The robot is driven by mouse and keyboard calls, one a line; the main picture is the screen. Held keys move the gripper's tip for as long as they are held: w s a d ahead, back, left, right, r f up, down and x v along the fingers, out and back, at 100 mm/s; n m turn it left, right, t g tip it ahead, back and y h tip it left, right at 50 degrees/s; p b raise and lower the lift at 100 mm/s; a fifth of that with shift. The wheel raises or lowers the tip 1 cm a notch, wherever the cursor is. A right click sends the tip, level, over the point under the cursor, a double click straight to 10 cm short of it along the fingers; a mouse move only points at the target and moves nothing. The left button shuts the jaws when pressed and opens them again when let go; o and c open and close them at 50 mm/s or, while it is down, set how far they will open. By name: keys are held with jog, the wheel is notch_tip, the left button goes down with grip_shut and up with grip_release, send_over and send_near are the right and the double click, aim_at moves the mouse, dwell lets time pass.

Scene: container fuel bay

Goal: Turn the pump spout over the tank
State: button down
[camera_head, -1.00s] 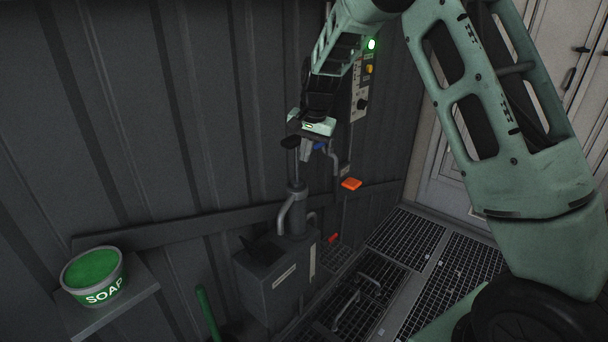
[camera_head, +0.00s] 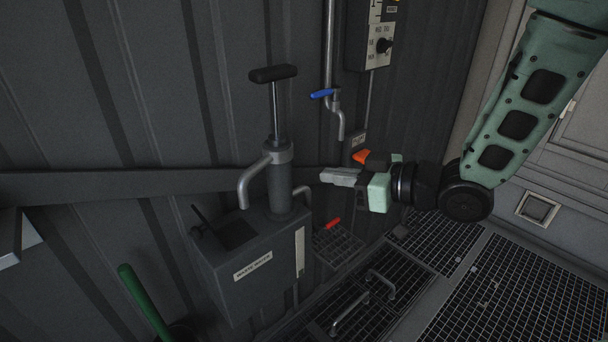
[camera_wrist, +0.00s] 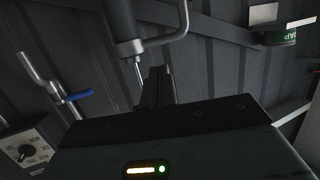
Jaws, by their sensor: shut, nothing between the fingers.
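The hand pump has a grey upright cylinder (camera_head: 280,185) with a black T-handle (camera_head: 273,74) raised on a thin rod. Its curved metal spout (camera_head: 243,184) leaves the cylinder toward the left and bends down above the box-shaped tank (camera_head: 252,272). I cannot tell whether its mouth lines up with the dark opening in the tank top. My gripper (camera_head: 324,175) is shut and empty, right of the cylinder and apart from it, pointing left. In the wrist view the fingers (camera_wrist: 155,84) point toward the cylinder (camera_wrist: 125,22) and the spout (camera_wrist: 181,28), which appear upside down.
A wall pipe with a blue-handled tap (camera_head: 323,94) is behind the pump. A control box (camera_head: 371,48) hangs above right. An orange block (camera_head: 362,156) shows just behind my gripper. A green pole (camera_head: 145,302) stands at lower left. Floor grating (camera_head: 478,290) lies right.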

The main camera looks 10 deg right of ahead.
send_near(254, 168)
jog(key=x, duration=0.4)
jog(key=w+d+p+x, duration=0.1)
jog(key=x, duration=0.1)
jog(key=shift+w+a+f, duration=0.1)
jog(key=shift+a+f, duration=0.15)
jog(key=shift+f, duration=0.15)
jog(key=a+b, duration=0.1)
jog(key=w+a, duration=0.1)
jog(key=shift+a+f+b, duration=0.15)
jog(key=shift+a+b, duration=0.2)
jog(key=shift+b, duration=0.05)
jog(key=shift+w+a, duration=0.2)
jog(key=shift+a, duration=0.15)
jog(key=shift+a+r, duration=0.1)
jog(key=shift+r, duration=0.15)
